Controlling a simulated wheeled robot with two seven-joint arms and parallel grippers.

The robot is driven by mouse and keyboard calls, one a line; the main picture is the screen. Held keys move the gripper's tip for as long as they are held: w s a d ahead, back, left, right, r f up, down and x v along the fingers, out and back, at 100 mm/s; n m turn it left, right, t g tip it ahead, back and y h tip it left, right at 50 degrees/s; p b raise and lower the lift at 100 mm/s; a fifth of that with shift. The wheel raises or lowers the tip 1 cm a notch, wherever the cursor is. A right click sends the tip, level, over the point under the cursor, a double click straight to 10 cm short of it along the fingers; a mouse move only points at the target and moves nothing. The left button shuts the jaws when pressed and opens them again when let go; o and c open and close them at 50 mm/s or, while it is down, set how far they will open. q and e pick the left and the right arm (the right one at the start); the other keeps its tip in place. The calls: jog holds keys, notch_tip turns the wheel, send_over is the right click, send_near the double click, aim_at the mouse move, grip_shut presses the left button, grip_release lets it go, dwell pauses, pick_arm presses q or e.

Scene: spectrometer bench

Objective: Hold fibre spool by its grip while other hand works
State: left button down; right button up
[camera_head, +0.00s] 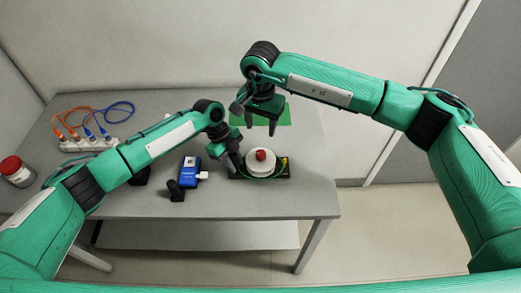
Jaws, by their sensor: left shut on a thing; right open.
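The fibre spool (260,169), a white round body with a red knob on top, sits on a dark base (284,174) at the right of the bench. A thin green line curves around its front. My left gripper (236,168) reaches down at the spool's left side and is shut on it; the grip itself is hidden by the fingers. My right gripper (261,131) is open, pointing down above the green mat (284,112), behind the spool, and holds nothing.
A blue device (187,171) with a white plug and a small black stand (176,191) are left of the spool. A white power strip (88,145) with orange and blue cables is at back left. A red-lidded jar (16,171) is far left.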

aim_at(261, 153)
notch_tip(261, 153, down, 12)
jog(key=shift+r+n, duration=0.15)
jog(key=shift+n, duration=0.85)
jog(key=c, duration=1)
jog(key=shift+m, duration=0.4)
